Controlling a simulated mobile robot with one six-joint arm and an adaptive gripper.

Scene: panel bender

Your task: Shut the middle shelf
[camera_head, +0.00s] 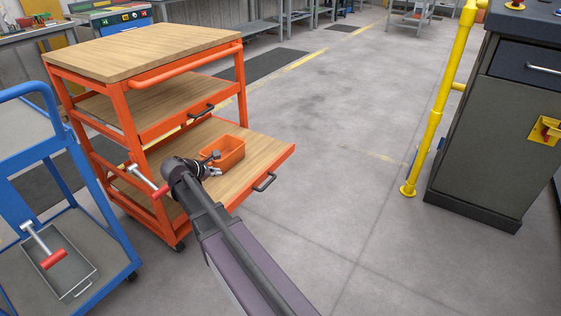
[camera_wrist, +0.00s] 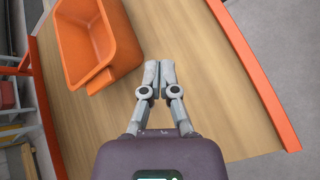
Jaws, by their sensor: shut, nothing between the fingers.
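The orange cart (camera_head: 137,123) has a wooden top (camera_head: 150,52) and shelves below it. The shelf (camera_head: 160,101) under the top has a dark handle (camera_head: 201,110) and looks flush with the frame. The shelf below it (camera_head: 262,152) is pulled far out, with a dark handle (camera_head: 264,182) on its orange front edge. An orange bin (camera_head: 224,150) sits on this pulled-out shelf; it also shows in the wrist view (camera_wrist: 95,40). My gripper (camera_wrist: 158,66) is shut and empty above the pulled-out shelf's board, beside the bin. Contact with the board cannot be told.
A blue cart (camera_head: 100,235) stands close at the left, holding a grey tray (camera_head: 66,270) and a red-handled tool (camera_head: 46,250). Another red-handled tool (camera_head: 148,181) shows near the orange cart's left side. A yellow rail (camera_head: 432,125) and grey cabinet (camera_head: 485,140) stand right. Floor between is clear.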

